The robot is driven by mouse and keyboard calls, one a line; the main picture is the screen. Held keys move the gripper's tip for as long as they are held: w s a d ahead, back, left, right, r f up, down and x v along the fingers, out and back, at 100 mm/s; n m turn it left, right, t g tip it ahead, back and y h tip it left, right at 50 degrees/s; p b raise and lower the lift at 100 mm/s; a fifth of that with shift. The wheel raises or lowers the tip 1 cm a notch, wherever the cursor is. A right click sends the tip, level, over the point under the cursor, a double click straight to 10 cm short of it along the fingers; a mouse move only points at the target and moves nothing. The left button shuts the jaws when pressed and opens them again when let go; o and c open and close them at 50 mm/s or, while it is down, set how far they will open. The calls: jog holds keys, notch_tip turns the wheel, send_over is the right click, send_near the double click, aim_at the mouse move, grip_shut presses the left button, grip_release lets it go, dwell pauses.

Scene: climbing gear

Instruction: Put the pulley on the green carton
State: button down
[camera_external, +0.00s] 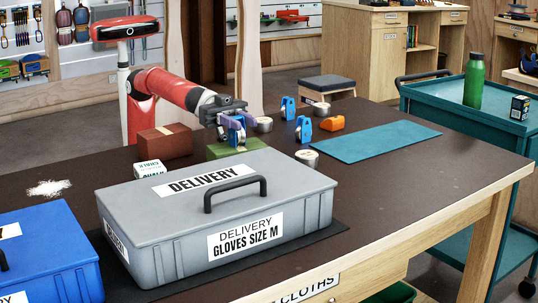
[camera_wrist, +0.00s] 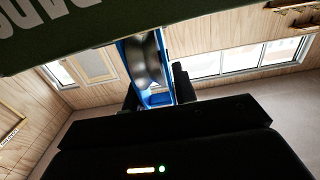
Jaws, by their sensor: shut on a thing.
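My gripper (camera_external: 234,108) is shut on a blue pulley (camera_external: 237,129), low over the green carton (camera_external: 231,149). The carton stands on the dark table behind the grey box and is partly hidden by it. In the wrist view the pulley (camera_wrist: 148,62) shows its blue side plates and metal wheel between my dark fingers. A dark green surface with pale letters (camera_wrist: 60,22), apparently the carton, fills the top left and overlaps the pulley's end. I cannot tell whether pulley and carton touch.
Two other blue pulleys (camera_external: 288,108) (camera_external: 303,130) stand to the right, near an orange block (camera_external: 332,123) and several small tins. A brown box (camera_external: 165,141) is left of the carton. The grey delivery box (camera_external: 215,215) stands in front. A teal mat (camera_external: 375,143) lies bare at right.

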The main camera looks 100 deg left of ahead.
jog(key=shift+f, duration=0.1)
jog(key=c, duration=1.1)
grip_release()
jog(key=shift+r, duration=0.2)
jog(key=v, duration=1.2)
jog(key=shift+b, duration=0.35)
